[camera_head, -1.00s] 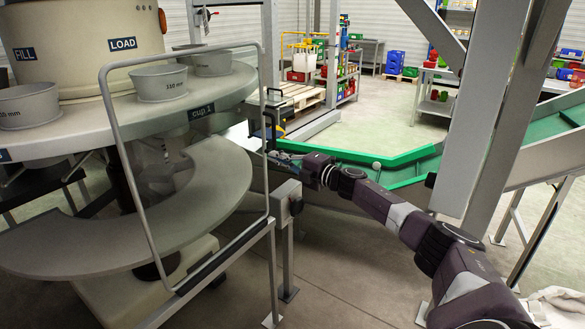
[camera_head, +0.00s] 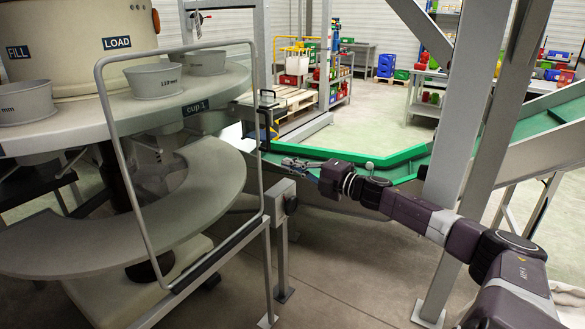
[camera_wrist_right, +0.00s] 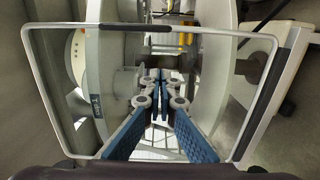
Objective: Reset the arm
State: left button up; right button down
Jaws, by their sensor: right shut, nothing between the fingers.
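My right arm reaches in from the lower right in the head view. Its gripper (camera_head: 285,161) is shut and empty, over the near end of the green-edged conveyor (camera_head: 375,165), just right of the clear guard's metal frame (camera_head: 262,125). In the right wrist view its blue-padded fingers (camera_wrist_right: 156,82) meet at their tips, with the guard's frame (camera_wrist_right: 277,95) surrounding them in the picture. Whether the gripper touches the frame cannot be told. My left gripper is not in view.
The round machine with cups (camera_head: 155,80) and a curved lower shelf (camera_head: 110,228) stands at left behind the guard. A grey post with a box (camera_head: 280,200) stands below my right gripper. A steel upright (camera_head: 463,100) stands near my right arm. Shelving is farther back.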

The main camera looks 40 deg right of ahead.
jog(key=shift+s+r, duration=0.1)
jog(key=shift+s, duration=0.3)
